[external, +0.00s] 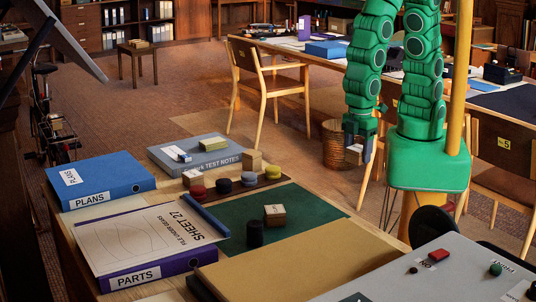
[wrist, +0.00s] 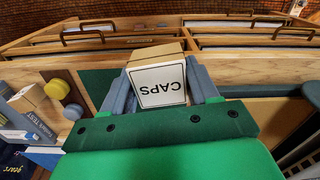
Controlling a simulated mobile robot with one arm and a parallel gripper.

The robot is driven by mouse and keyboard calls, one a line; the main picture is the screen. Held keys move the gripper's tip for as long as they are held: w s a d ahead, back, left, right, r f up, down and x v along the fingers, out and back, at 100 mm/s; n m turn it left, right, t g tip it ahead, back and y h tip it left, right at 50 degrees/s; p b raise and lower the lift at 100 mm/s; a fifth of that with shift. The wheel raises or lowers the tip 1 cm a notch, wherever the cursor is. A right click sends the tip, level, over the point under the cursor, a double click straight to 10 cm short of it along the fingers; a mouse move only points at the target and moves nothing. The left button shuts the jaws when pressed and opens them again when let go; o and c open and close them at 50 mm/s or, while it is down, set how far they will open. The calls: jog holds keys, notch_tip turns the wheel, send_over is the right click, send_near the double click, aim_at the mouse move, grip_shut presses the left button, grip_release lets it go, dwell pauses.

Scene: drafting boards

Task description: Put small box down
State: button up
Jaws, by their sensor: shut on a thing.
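A small cardboard box (wrist: 160,78) with a white label reading CAPS is between the two grey fingers of my gripper (wrist: 160,88) in the wrist view. The gripper is shut on it, with a finger on each side. In the external view my gripper (external: 360,138) hangs beyond the near table's right side, well above the floor. The held box is barely distinguishable there. A green mat (external: 230,215) lies on the near table and also shows in the wrist view (wrist: 97,84). Another small box (external: 274,214) sits on the mat beside a black cylinder (external: 255,234).
Blue (external: 100,179) and grey (external: 205,151) binders lie at the table's back left. A purple PARTS binder (external: 160,272) carries a sheet in front. Red, black and yellow round pieces stand along a brown strip (external: 235,190). A tan board (external: 290,265) covers the front right.

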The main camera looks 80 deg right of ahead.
jog(key=shift+w+d+r, duration=0.1)
jog(key=shift+w+d, duration=0.15)
jog(key=w+d+m, duration=0.2)
jog(key=w+d, duration=0.2)
jog(key=w, duration=0.7)
send_over(278, 201)
jog(key=s+d, duration=0.1)
notch_tip(278, 201, down, 8)
jog(key=shift+s+d, duration=0.1)
jog(key=shift+d, duration=0.05)
jog(key=shift+w+a+f, duration=0.3)
jog(key=shift+w+f, duration=0.05)
jog(key=shift+f, duration=0.15)
jog(key=shift+w+a+f, duration=0.25)
jog(key=shift+w+f, duration=0.05)
jog(key=shift+f, duration=1.6)
jog(key=shift+f, duration=0.15)
jog(key=o, duration=1.1)
